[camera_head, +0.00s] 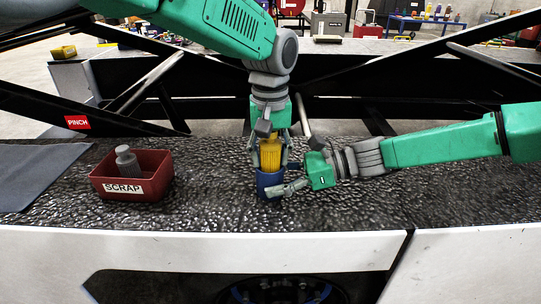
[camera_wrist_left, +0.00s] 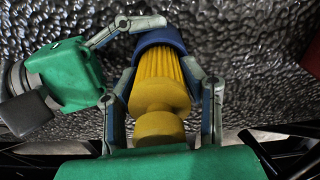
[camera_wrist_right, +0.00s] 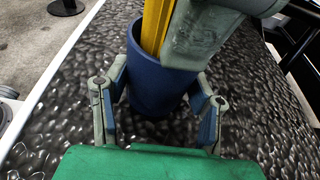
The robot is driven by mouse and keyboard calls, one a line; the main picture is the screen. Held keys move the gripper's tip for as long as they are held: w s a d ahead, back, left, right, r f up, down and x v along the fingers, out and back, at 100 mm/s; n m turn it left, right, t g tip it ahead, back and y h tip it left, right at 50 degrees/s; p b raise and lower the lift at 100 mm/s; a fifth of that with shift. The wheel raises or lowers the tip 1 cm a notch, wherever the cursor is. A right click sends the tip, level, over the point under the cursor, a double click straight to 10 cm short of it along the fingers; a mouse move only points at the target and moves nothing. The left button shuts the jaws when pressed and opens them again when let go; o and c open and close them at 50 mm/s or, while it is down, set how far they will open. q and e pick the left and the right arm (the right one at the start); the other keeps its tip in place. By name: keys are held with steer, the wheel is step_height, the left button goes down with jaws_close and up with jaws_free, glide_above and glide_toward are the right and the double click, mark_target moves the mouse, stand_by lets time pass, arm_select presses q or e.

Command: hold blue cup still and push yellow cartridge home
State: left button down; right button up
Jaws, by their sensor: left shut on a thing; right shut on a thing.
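The blue cup (camera_head: 268,183) stands upright on the dark bumpy belt in the head view; it also shows in the right wrist view (camera_wrist_right: 157,84). The yellow ribbed cartridge (camera_head: 270,155) sits upright with its lower part inside the cup and its upper part above the rim. It also shows in the left wrist view (camera_wrist_left: 156,90). My left gripper (camera_head: 270,160) comes from above, shut on the cartridge with a finger on each side. My right gripper (camera_head: 283,182) comes from the right, low down, shut around the cup wall. The cartridge's lower end is hidden inside the cup.
A red bin (camera_head: 150,190) marked SCRAP, holding a grey part (camera_head: 127,161), stands left on the belt. A dark cloth (camera_head: 40,172) lies at the far left. Black rails (camera_head: 400,110) cross behind. The belt's pale front edge (camera_head: 200,248) is near.

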arm_select(q)
steer(key=shift+f, duration=0.2)
stand_by(0.6)
steer(key=shift+r, duration=0.15)
steer(key=c, duration=0.9)
jaws_free()
steer(key=shift+r, duration=0.15)
steer(key=shift+r, duration=3.6)
